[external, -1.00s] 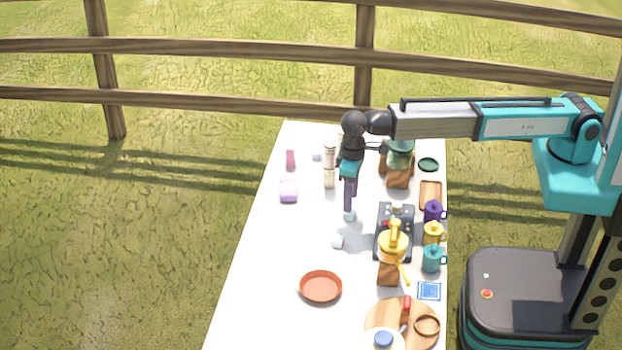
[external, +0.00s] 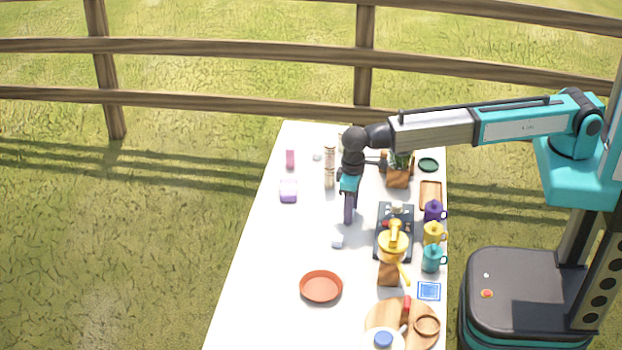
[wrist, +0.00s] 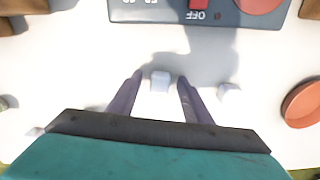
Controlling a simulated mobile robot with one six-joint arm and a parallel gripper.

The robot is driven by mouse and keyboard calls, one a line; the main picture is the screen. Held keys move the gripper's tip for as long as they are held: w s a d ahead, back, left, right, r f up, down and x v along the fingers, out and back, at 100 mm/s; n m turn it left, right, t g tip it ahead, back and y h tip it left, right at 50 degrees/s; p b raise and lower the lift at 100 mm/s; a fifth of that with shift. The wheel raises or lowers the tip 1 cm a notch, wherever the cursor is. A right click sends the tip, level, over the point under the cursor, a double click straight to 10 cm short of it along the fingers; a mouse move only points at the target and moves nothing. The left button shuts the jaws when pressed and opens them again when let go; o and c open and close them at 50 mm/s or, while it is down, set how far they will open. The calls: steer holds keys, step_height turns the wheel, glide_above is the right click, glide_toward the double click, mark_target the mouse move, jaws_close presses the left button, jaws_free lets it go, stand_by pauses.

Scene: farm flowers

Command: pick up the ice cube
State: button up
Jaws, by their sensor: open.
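A small pale ice cube (wrist: 160,79) lies on the white table between the two fingertips of my gripper (wrist: 159,84) in the wrist view. The fingers are open, with a gap on each side of the cube. In the external view my gripper (external: 349,219) points down low over the table, and its fingers hide this cube. A second pale cube (wrist: 229,93) lies to the right, outside the fingers; it also shows in the external view (external: 337,242), just nearer than the fingertips. A third small pale block (external: 317,156) lies at the far end of the table.
Two tall mills (external: 329,165) stand behind left. A terracotta plate (external: 321,287) lies nearer. The table's left side is mostly clear.

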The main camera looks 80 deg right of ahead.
stand_by(0.3)
steer(key=c, duration=1.1)
steer(key=shift+r, duration=0.2)
step_height(320, 180, up, 10)
steer(key=b, duration=0.2)
steer(key=shift+f, duration=0.15)
stand_by(0.4)
